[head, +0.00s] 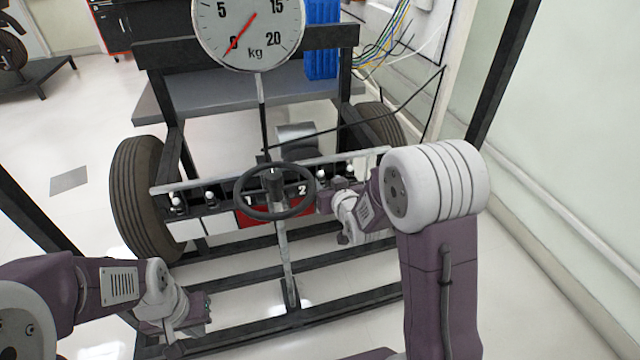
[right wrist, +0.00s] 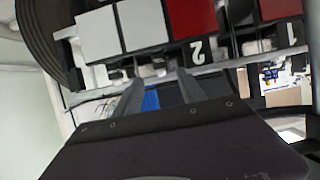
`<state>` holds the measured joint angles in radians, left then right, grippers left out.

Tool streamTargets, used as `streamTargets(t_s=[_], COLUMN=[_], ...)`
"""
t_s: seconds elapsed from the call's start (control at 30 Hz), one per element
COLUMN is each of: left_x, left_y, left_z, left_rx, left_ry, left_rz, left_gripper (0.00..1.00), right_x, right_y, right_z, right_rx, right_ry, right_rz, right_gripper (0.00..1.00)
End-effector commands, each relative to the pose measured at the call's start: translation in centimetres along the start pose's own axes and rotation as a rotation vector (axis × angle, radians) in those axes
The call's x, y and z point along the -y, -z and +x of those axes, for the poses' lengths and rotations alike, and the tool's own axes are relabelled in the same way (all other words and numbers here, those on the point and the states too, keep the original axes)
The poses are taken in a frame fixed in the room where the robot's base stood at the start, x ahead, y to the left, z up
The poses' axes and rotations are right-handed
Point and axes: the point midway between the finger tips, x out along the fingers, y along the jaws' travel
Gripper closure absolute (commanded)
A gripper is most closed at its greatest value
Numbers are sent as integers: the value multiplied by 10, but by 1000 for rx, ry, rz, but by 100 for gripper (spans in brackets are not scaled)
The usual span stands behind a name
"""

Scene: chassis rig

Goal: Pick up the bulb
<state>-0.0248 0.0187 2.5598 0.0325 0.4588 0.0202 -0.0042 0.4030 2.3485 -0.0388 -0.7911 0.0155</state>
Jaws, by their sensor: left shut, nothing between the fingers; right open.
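Small white bulbs sit in black holders along the rig's crossbar in the head view: two at the left, (head: 176,201) and (head: 210,194), and two at the right, (head: 322,175) and (head: 349,169). I cannot tell which one the task means. My right gripper (head: 326,199) is at the bar's right part, just below the right-hand bulbs. In the right wrist view its two fingers (right wrist: 160,84) are apart, pointing at the panel's edge, and no bulb is clearly seen between them. My left gripper (head: 203,312) is shut and empty, low at the left, away from the bar.
A steering wheel (head: 243,206) stands at the bar's middle, close left of my right gripper. Red and white panels (right wrist: 192,18) numbered 1 and 2 lie behind it. Tyres (head: 140,190) flank the frame. A kg dial (head: 248,30) hangs above; a thin black cable crosses at right.

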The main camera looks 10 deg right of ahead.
Motion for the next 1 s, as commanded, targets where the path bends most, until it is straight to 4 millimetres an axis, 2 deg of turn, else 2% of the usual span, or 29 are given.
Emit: streamTargets(t_s=[0.03, 0.1, 0.3, 0.47, 0.6, 0.83, 0.87, 1.0], left_x=[0, 0, 0, 1, 1, 1, 1, 1], left_y=[-1, -2, -2, -5, -5, -5, -5, -5], left_z=[10, 15, 18, 45, 49, 47, 47, 47], left_rx=[0, 0, 0, 0, 1, 0, 0, 0], left_ry=[0, 0, 0, 0, 0, 0, 0, 0], left_rz=[0, 0, 0, 0, 0, 0, 0, 0], left_gripper=[100, 100, 100, 100, 100, 100, 100, 100], right_x=[0, 0, 0, 1, 1, 1, 1, 1], right_y=[-6, -5, -4, -11, -7, -4, -4, -4], right_z=[11, 20, 29, 60, 76, 77, 77, 77], right_rx=[-1, 0, 2, 0, 2, 3, 3, 3], right_ry=[0, 0, 0, 1, 0, 0, 0, 0], right_rz=[0, 0, 0, 0, 0, 0, 0, 0], right_gripper=[53, 53, 53, 53, 53, 53, 58, 97])
